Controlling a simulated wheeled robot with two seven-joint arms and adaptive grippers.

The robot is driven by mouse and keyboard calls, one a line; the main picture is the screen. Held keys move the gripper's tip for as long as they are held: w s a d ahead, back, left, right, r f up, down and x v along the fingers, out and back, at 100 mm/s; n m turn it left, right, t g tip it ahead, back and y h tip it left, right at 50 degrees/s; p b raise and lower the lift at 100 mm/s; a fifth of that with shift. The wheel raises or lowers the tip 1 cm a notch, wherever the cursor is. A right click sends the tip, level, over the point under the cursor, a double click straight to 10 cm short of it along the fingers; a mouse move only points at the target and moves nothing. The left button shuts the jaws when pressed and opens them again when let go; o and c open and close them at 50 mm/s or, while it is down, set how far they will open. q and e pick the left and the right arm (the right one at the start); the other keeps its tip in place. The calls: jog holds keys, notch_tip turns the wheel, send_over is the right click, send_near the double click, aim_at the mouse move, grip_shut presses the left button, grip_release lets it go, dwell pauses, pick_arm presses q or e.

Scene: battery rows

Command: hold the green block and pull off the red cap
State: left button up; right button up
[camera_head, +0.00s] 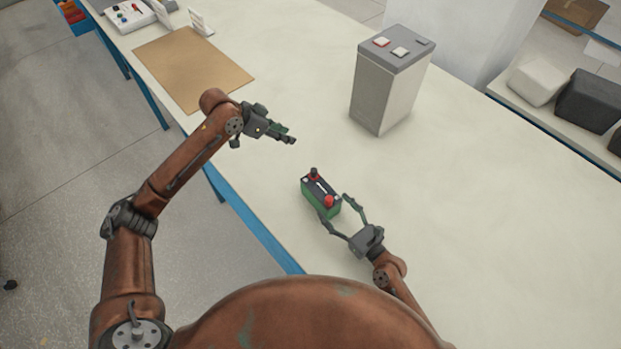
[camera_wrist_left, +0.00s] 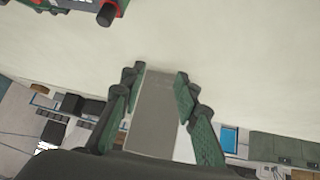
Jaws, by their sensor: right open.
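The green block (camera_head: 319,205) stands on the white table in the head view, with a black top and a dark post ringed in red at its far end. The red cap (camera_head: 328,200) sits on its near end. The block is partly seen at the top left of the left wrist view (camera_wrist_left: 70,6). My right gripper (camera_head: 334,207) is open, its fingers on either side of the block's near end; contact cannot be told. My left gripper (camera_head: 291,139) is open and empty above the table, beyond the block and to its left; its fingers show apart in the left wrist view (camera_wrist_left: 157,75).
A tall grey box (camera_head: 380,95) with a red and a white square on top stands behind the block; it shows between my left fingers in the wrist view. A brown mat (camera_head: 192,67) lies at the far left. The table's blue edge (camera_head: 262,232) runs left of the block.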

aim_at(321, 192)
jog(key=shift+w+a, duration=0.1)
jog(key=shift+w, duration=0.05)
jog(key=shift+w+a, duration=0.25)
jog(key=shift+w, duration=0.05)
jog(key=x, duration=0.6)
jog(key=shift+w+a, duration=0.25)
pick_arm(q)
jog(key=s+d+m+g, duration=0.2)
jog(key=s+d+m, duration=0.1)
jog(key=s, duration=0.5)
jog(key=s+d+m+g+y, duration=0.1)
jog(key=s+d+m+g, duration=0.1)
jog(key=s+d, duration=0.4)
jog(key=s+m, duration=0.1)
jog(key=s, duration=0.1)
jog(key=shift+s+d+r+m, duration=0.15)
jog(key=shift+s+r+m, duration=0.1)
jog(key=shift+s+m, duration=0.15)
pick_arm(e)
grip_shut()
pick_arm(q)
jog(key=shift+o, duration=0.3)
